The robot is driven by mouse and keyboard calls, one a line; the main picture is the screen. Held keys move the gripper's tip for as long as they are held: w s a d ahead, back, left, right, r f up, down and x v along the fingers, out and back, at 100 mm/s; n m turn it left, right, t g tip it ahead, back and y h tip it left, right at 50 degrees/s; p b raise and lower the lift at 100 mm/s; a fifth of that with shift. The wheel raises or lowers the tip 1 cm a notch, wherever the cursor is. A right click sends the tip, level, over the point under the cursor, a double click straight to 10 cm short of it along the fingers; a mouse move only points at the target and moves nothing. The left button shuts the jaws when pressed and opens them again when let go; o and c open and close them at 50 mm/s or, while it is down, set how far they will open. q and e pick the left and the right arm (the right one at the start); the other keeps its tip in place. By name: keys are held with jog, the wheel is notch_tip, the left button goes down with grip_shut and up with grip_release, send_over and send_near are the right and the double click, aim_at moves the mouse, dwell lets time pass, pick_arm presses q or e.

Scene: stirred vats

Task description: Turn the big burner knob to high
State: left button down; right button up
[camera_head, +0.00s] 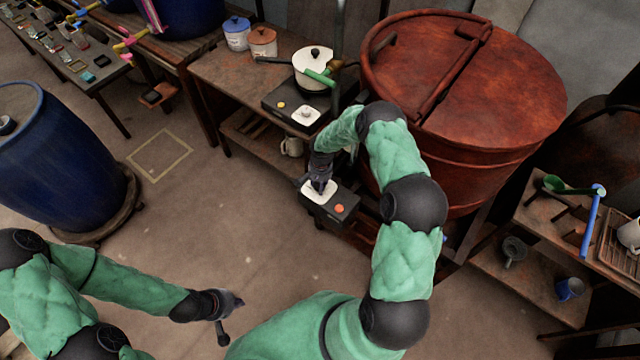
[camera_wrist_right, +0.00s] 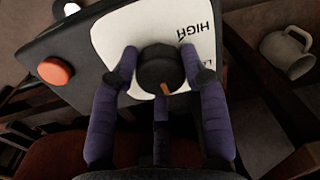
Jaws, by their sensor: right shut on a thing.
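The big burner knob (camera_wrist_right: 160,70) is round and black, with an orange pointer mark on its lower edge in the right wrist view. It sits on a white plate (camera_wrist_right: 112,40) with the printed word HIGH and a second, partly covered label. The pointer faces away from HIGH. My right gripper (camera_wrist_right: 161,76) has its purple-grey fingers closed around the knob's sides. In the head view my right gripper (camera_head: 320,186) is over the control box (camera_head: 338,207) and hides the knob. My left gripper (camera_head: 232,302) is low over the floor, away from the box; its finger opening is unclear.
An orange button (camera_wrist_right: 55,71) is on the same box, beside the plate. A large rust-red vat (camera_head: 470,90) stands right behind my right arm.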

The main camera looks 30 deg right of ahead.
jog(key=shift+w+d+r, duration=0.1)
jog(key=shift+w+d, duration=0.05)
jog(key=shift+w, duration=0.1)
jog(key=n+b, duration=0.1)
jog(key=n, duration=0.3)
jog(key=shift+w+n, duration=0.15)
jog(key=shift+n, duration=0.25)
jog(key=n+b, duration=0.1)
jog(key=n, duration=0.5)
jog(key=shift+w+r, duration=0.1)
jog(key=n, duration=0.7)
jog(key=shift+a+n, duration=0.25)
jog(key=shift+n, duration=0.15)
jog(key=n, duration=0.3)
jog(key=shift+a+g, duration=0.1)
jog(key=shift+g, duration=0.2)
jog(key=shift+n, duration=0.8)
jog(key=shift+a, duration=0.1)
